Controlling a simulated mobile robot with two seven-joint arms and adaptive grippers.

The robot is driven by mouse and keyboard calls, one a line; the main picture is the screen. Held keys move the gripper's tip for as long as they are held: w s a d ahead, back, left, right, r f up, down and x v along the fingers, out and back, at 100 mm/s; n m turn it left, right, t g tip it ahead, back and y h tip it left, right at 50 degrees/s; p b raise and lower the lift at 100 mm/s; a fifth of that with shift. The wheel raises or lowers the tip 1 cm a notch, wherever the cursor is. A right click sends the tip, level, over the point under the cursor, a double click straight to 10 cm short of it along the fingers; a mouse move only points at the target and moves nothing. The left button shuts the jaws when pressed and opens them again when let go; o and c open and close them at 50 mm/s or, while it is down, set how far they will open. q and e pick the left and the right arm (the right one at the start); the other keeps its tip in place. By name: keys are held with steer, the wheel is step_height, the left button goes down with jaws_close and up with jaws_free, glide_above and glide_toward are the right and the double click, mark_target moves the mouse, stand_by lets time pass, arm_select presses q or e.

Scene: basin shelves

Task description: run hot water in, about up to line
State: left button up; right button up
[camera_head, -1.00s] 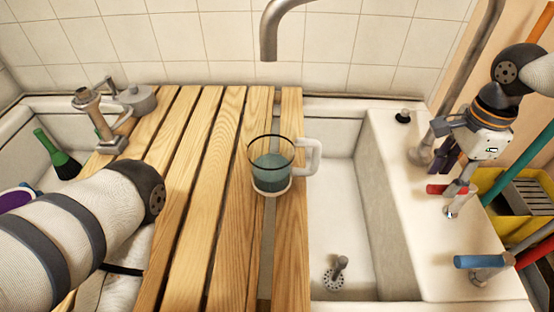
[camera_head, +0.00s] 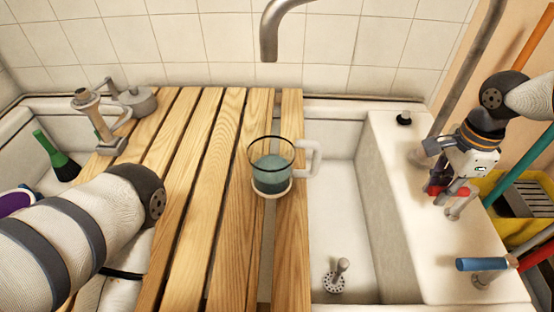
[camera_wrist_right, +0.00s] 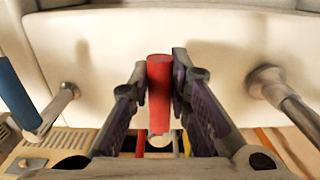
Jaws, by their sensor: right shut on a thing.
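A clear glass mug (camera_head: 271,174) with a white handle stands upright on the wooden slats, with blue-grey liquid in its lower part. I cannot make out a separate line on it. The grey spout (camera_head: 270,40) hangs behind and above the mug, and no stream shows from it. My right gripper (camera_head: 452,187) is at the red tap handle (camera_head: 436,190) on the right ledge. In the right wrist view the red handle (camera_wrist_right: 159,95) lies between the two purple fingers, which are shut on it. The blue tap handle (camera_head: 474,264) is nearer the front. My left gripper is out of view.
The wooden slats (camera_head: 190,220) bridge the basin. An open basin with a drain plug (camera_head: 341,268) lies right of them. A grey metal tool (camera_head: 98,118), a small pot (camera_head: 137,101) and a green brush or bottle (camera_head: 57,158) are at left. A yellow bucket (camera_head: 515,228) is at far right.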

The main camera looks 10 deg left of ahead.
steer(key=shift+s+r+p, duration=0.15)
steer(key=shift+s+p, duration=0.05)
steer(key=shift+p, duration=0.2)
steer(key=s+n+p, duration=0.1)
steer(key=n, duration=0.1)
steer(key=s+d+n+p, duration=0.1)
steer(key=n+p, duration=0.1)
steer(key=n, duration=0.1)
steer(key=shift+s+d, duration=0.15)
steer(key=shift+s, duration=0.2)
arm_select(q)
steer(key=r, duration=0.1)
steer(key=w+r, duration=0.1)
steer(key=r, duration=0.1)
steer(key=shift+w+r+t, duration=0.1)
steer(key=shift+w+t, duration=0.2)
arm_select(e)
steer(key=shift+f, duration=0.25)
stand_by(1.0)
